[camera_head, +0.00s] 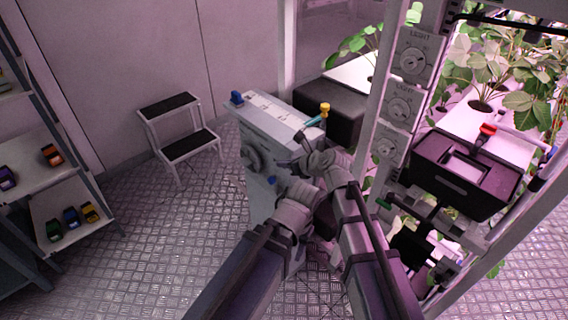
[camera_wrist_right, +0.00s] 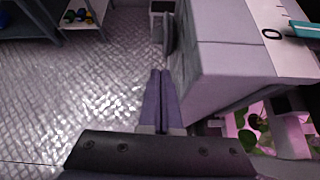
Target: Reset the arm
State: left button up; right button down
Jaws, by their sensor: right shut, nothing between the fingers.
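My right arm reaches up from the bottom of the head view, and its gripper (camera_head: 283,163) is beside the front edge of a white cabinet (camera_head: 262,112). In the right wrist view the two fingers (camera_wrist_right: 160,100) are shut together with nothing between them. The cabinet's side (camera_wrist_right: 215,75) stands just right of them, and the textured floor shows beyond. My left arm comes in from the lower left, with its wrist in front of the cabinet's lower part. Its fingers cannot be made out.
A teal and yellow tool (camera_head: 322,115) and a blue item (camera_head: 236,97) are on the cabinet's top. A step stool (camera_head: 180,135) and a shelf with toy cars (camera_head: 70,200) are left. A plant rack with a black box (camera_head: 460,175) is right.

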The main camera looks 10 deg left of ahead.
jog(key=s+d+f+n+g+h, duration=0.4)
jog(key=s+d+n, duration=0.5)
jog(key=d+n, duration=0.45)
jog(key=s+d+f+n+g+h, duration=0.2)
jog(key=s+d+f+n+h, duration=0.3)
jog(key=s+d+n, duration=0.65)
pick_arm(q)
notch_tip(320, 180, up, 6)
jog(key=p, duration=0.5)
jog(key=shift+f+p, duration=0.1)
jog(key=shift+p, duration=0.3)
pick_arm(e)
jog(key=s+a+r+n+g, duration=0.1)
jog(key=s+a+r+n, duration=0.2)
jog(key=a+r+n, duration=0.2)
jog(key=shift+a+r+h, duration=0.3)
jog(key=shift+a+h, duration=0.1)
jog(key=shift+a, duration=0.8)
pick_arm(q)
jog(key=shift+o, duration=0.2)
